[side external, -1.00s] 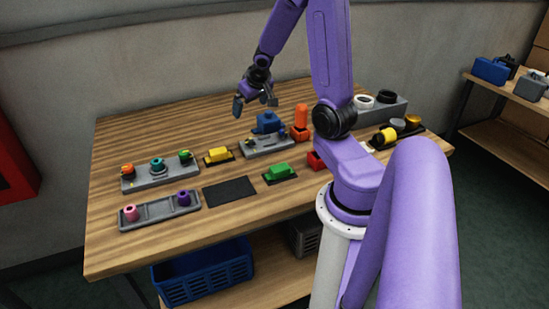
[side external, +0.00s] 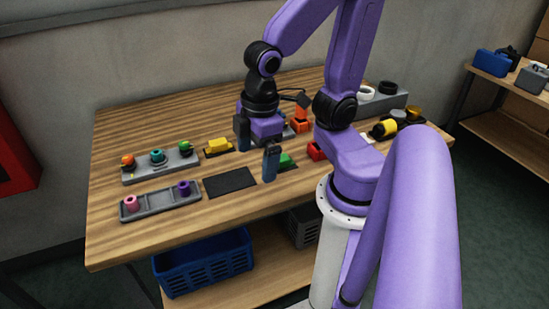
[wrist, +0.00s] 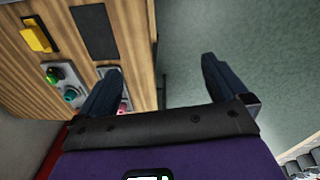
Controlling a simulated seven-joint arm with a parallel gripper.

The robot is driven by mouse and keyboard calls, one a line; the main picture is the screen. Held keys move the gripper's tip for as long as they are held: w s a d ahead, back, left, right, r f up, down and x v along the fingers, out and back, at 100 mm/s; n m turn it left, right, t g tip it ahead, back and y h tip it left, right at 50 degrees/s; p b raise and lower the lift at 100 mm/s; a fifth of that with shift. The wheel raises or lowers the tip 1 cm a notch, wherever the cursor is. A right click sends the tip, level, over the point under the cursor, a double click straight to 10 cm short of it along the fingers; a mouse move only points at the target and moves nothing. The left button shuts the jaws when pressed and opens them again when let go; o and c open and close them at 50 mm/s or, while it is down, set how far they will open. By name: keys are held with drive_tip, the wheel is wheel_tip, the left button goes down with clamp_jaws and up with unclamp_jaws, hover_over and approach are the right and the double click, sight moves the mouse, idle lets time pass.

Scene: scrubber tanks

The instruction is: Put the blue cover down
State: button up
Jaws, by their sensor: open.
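The blue cover cannot be made out now; in the side view my gripper hides the spot on the grey fixture where a blue piece stood earlier. A sliver of that grey fixture (side external: 288,133) shows behind my gripper. My gripper (side external: 257,157) is open, its dark fingers spread wide and pointing down over the middle of the table. It also shows open in the wrist view (wrist: 162,80), with nothing seen between the fingers. A bare black mat (side external: 230,183) lies to its left, and shows in the wrist view too (wrist: 95,32).
A yellow block (side external: 218,145) lies left of my gripper. A green block (side external: 286,160) is close behind the nearer finger. A grey rack with several knobs (side external: 160,165) and a tray with pink and purple pieces (side external: 160,202) are at left. Orange (side external: 301,124) and red (side external: 316,150) pieces are right.

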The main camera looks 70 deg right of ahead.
drive_tip(key=s, duration=0.1)
drive_tip(key=s+n, duration=0.1)
drive_tip(key=s, duration=0.1)
drive_tip(key=shift+s+a+r+n+g, duration=0.25)
drive_tip(key=shift+a+n+g, duration=0.1)
drive_tip(key=shift+n+g, duration=0.05)
drive_tip(key=shift+s, duration=0.4)
drive_tip(key=shift+c, duration=1.4)
